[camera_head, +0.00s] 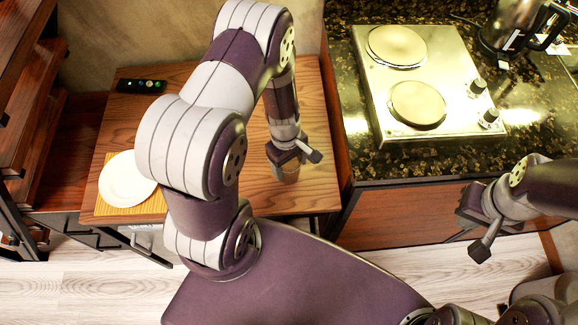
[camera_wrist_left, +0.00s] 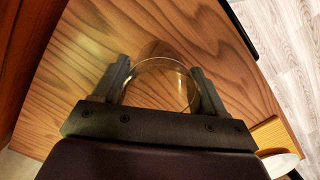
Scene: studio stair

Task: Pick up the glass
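The clear glass (camera_wrist_left: 160,88) stands on the wooden table between the two fingers of my left gripper (camera_wrist_left: 163,82) in the left wrist view. Its round rim lies close to both fingers; I cannot tell whether they press on it. In the head view the left gripper (camera_head: 289,157) points down at the table's right part, and the glass (camera_head: 291,174) shows only partly below it. My right gripper (camera_head: 473,212) is at the right, over the floor in front of the counter, away from the glass.
The wooden table (camera_head: 322,150) also bears a white plate (camera_head: 126,180) on a yellow mat and a black remote (camera_head: 141,86). To the right, a dark stone counter (camera_head: 400,160) holds a two-plate cooker (camera_head: 440,65) and a kettle (camera_head: 512,28). A shelf stands left.

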